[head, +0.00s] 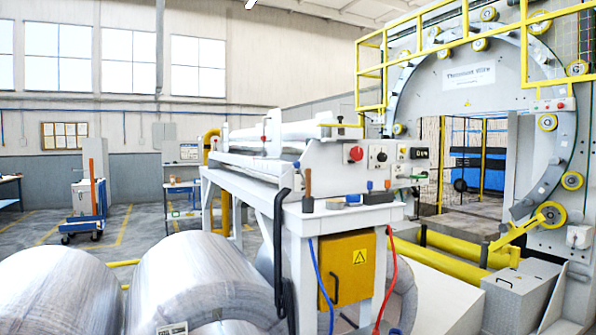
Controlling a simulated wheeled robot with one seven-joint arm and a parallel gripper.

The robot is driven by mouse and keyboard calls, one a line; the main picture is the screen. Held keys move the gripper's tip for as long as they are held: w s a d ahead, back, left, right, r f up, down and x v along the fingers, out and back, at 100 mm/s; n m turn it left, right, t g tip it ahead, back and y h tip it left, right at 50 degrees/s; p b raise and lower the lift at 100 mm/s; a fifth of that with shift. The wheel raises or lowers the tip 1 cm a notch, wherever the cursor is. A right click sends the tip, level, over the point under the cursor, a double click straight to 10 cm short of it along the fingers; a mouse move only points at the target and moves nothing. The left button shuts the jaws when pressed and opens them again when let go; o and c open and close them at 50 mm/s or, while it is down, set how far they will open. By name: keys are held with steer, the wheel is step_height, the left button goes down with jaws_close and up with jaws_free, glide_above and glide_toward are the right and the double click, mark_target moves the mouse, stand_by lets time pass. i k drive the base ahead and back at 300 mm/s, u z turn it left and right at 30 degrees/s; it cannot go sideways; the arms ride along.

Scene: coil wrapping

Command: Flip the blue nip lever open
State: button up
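A wrapping unit with long white rollers (290,133) stands in the middle of the head view. Its grey end panel (340,160) faces me. A small blue piece (297,165) shows at the panel's left edge; it is too small to tell whether it is the nip lever, or whether it is open or shut. Other small blue parts (370,185) show on the ledge below the panel, among tools. My gripper is not clearly in view.
Large wrapped coils (200,275) fill the lower left foreground. A yellow cabinet (346,268) with blue and red hoses hangs under the ledge (345,212). A big ring machine (540,110) with yellow rails stands right. Open floor lies at far left, near a blue trolley (84,225).

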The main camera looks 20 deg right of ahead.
mark_target(297, 165)
steer(key=u, duration=0.05)
steer(key=i, duration=0.75)
steer(key=u, duration=0.7)
steer(key=i, duration=1.05)
steer(key=u, duration=0.5)
